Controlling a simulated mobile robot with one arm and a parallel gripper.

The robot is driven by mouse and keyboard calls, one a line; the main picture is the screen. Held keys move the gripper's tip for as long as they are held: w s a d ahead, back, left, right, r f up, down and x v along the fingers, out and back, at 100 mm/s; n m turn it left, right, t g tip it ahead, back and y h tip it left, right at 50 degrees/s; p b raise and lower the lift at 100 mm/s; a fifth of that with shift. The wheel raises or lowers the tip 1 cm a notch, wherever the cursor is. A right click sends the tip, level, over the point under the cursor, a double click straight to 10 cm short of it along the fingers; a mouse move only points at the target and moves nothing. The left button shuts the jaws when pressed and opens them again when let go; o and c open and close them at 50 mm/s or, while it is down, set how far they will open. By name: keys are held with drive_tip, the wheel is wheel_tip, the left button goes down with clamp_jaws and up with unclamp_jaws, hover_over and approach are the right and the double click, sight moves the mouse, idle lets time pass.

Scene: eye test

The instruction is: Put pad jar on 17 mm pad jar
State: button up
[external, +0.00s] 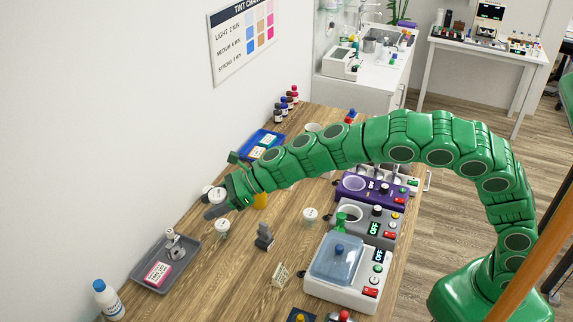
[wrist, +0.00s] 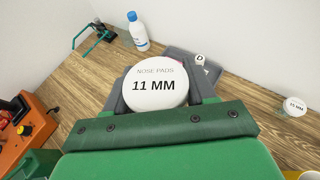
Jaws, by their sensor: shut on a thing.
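My gripper (external: 216,200) is shut on a pad jar with a round white lid (wrist: 157,88). The lid reads "NOSE PADS 11 MM" in the wrist view, and the jar sits between the two grey fingers. In the external view this jar (external: 214,193) is partly hidden by a finger. A white-lidded jar (external: 221,225) stands on the table just below the gripper in the picture, and another (external: 309,214) stands farther right. Their labels are too small to read there. In the wrist view a jar (wrist: 294,106) stands at the right; its size print is not clear.
A grey tray (external: 187,262) with a pink-labelled item lies left of the gripper. A white bottle with a blue cap (external: 107,298) stands at the lower left. A grey stand (external: 264,237) and several devices, including a blue-lidded one (external: 338,258), stand to the right. Bare wood lies between.

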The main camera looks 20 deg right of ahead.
drive_tip(key=w+d+n+g, duration=0.3)
drive_tip(key=w+d+g, duration=0.1)
drive_tip(key=d, duration=0.9)
hover_over(217, 226)
drive_tip(key=shift+f, duration=7.75)
drive_tip(key=shift+a+f, duration=0.1)
drive_tip(key=shift+f, duration=1.45)
drive_tip(key=shift+f, duration=0.1)
drive_tip(key=o, duration=1)
drive_tip(key=shift+o, duration=0.2)
